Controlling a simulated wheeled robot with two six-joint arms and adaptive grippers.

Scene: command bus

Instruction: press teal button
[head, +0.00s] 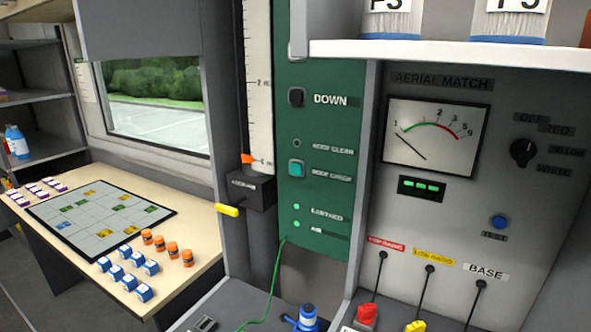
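The teal button (296,168) is a small square button on the green panel (318,110), beside a label that is hard to read. A black square button (296,97) marked DOWN sits above it, with a small dark round indicator between them. Two small green lights (296,207) glow below it. Nothing covers the teal button. Neither of my grippers shows in the head view.
A white shelf (450,55) juts out above. A yellow handle (227,210) sticks out at left, near a table (185,225) with small blocks.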

